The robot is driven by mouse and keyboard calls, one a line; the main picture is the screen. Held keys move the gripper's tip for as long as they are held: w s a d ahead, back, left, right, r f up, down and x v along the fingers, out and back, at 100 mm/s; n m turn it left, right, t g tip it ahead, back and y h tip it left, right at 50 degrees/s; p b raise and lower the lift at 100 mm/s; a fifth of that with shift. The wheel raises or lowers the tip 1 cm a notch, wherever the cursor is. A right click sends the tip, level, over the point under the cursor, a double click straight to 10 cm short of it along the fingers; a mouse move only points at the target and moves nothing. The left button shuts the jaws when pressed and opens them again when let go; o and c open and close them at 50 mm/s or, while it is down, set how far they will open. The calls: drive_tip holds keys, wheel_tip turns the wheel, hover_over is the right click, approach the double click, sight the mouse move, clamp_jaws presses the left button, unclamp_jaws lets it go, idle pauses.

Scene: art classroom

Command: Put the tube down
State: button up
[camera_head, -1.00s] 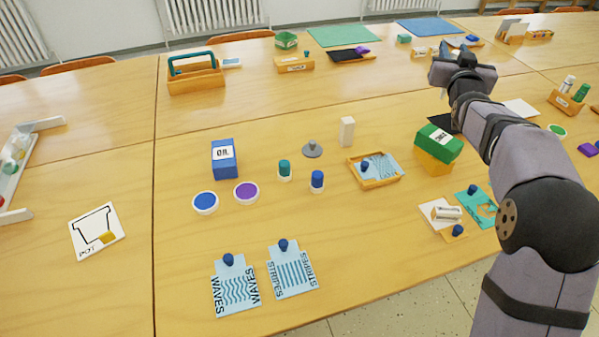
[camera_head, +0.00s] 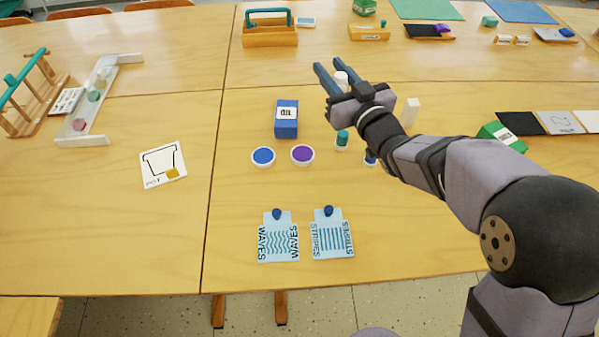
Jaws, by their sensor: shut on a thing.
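My gripper (camera_head: 329,70) is above the table, left of centre of the arm's reach, near the blue OIL box. It is shut on a pale object, seemingly the tube (camera_head: 341,79), of which only a whitish end shows by the fingers. Its label and lower part are hidden.
The blue OIL box (camera_head: 286,120), blue lid (camera_head: 263,156) and purple lid (camera_head: 302,154) stand close by. A white block (camera_head: 410,111) is to the right. A POT card (camera_head: 163,165) and a white rail tray (camera_head: 92,99) are at left. Bare table lies around the card.

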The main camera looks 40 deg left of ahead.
drive_tip(key=s+f+n+g+y, duration=0.25)
drive_tip(key=s+n+g, duration=0.5)
drive_tip(key=s, duration=0.85)
wheel_tip(320, 180, down, 10)
drive_tip(key=m+g+b, duration=0.1)
drive_tip(key=shift+d+m+h, duration=0.35)
drive_tip(key=shift+d, duration=0.1)
drive_tip(key=shift+f, duration=0.2)
drive_tip(key=o, duration=1.1)
